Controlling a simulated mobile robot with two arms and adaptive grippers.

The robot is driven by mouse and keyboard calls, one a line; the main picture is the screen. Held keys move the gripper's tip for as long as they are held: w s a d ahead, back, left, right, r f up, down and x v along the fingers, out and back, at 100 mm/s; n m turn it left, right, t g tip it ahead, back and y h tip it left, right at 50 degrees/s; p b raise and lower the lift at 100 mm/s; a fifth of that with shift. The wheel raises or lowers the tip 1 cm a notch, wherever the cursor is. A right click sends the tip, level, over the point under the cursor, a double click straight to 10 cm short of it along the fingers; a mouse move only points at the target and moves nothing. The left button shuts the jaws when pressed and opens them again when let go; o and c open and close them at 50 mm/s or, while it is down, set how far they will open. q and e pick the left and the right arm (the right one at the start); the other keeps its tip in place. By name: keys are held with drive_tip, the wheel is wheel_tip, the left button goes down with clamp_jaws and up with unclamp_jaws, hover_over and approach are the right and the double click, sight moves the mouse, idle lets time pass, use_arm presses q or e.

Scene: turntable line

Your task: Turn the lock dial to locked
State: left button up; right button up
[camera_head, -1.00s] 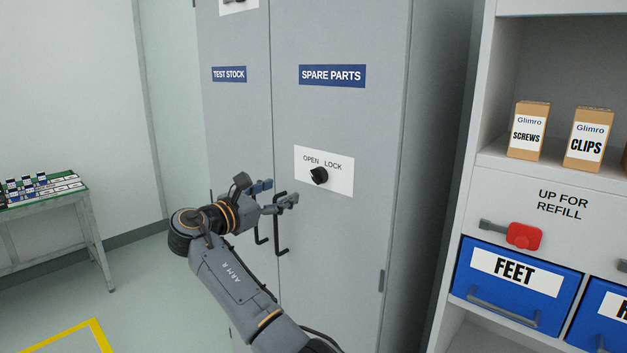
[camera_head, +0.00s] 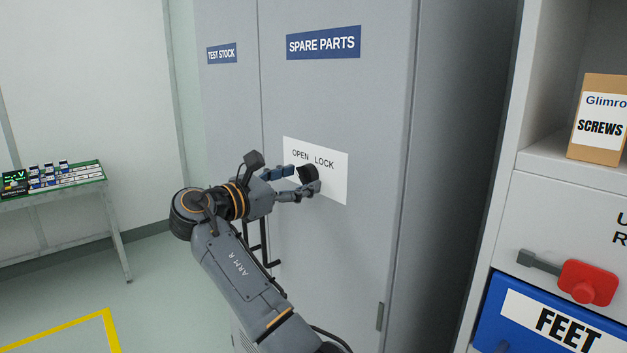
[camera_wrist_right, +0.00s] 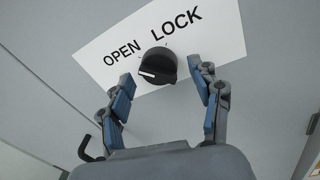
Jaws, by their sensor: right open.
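The black lock dial (camera_head: 308,174) sits on a white plate (camera_head: 335,185) marked OPEN and LOCK on the grey SPARE PARTS cabinet door (camera_head: 350,110). In the right wrist view the dial (camera_wrist_right: 157,64) has a white mark on its lower-left side, on the OPEN side rather than under LOCK. My right gripper (camera_head: 303,180) is open in front of the plate. Its blue-padded fingers (camera_wrist_right: 160,78) stand one on each side of the dial, with gaps showing. Whether the tips reach the dial's depth is hard to tell. My left gripper is not in view.
Black door handles (camera_head: 265,245) hang below my right gripper. At the right is a shelf with a SCREWS box (camera_head: 598,125), a red-handled latch (camera_head: 587,283) and a blue FEET bin (camera_head: 540,325). A table (camera_head: 60,195) stands far left; floor before it is clear.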

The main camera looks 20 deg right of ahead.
drive_tip(key=shift+d+r, duration=0.1)
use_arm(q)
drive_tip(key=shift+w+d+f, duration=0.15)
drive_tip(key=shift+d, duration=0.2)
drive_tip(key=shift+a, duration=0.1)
use_arm(e)
drive_tip(key=c, duration=1.2)
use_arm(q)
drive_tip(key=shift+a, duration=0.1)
use_arm(e)
drive_tip(key=shift+o, duration=0.2)
